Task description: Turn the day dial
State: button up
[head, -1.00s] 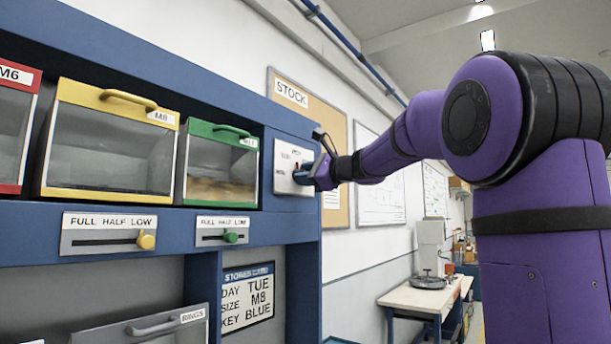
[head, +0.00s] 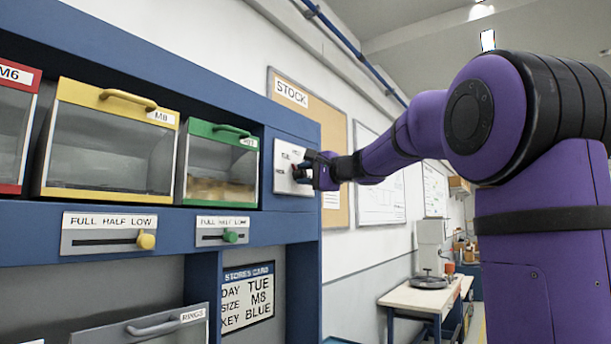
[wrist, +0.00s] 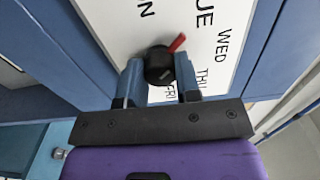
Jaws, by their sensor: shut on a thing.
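The day dial is a black round knob (wrist: 159,66) with a red pointer, on a white panel (head: 284,168) at the right end of the blue cabinet. In the wrist view the panel shows the letters "UE", WED, THU and FRI, with an "N" at upper left. The red pointer (wrist: 177,43) slants up and right, roughly toward the "UE" word. My gripper (wrist: 159,75) has its blue fingers on both sides of the knob, shut on it. In the head view my gripper (head: 304,170) is at the panel and hides most of the dial.
A stores card (head: 248,298) below reads DAY TUE, SIZE M8, KEY BLUE. Yellow (head: 110,140) and green (head: 220,165) bins stand left of the panel, with sliders (head: 146,241) below. A STOCK board (head: 335,200) hangs behind my gripper.

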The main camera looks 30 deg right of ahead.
jog(key=shift+f, duration=0.1)
dwell(0.5)
jog(key=o, duration=0.9)
jog(key=shift+s, duration=0.1)
jog(key=v, duration=1)
jog(key=shift+s+d, duration=0.15)
jog(key=shift+s, duration=0.15)
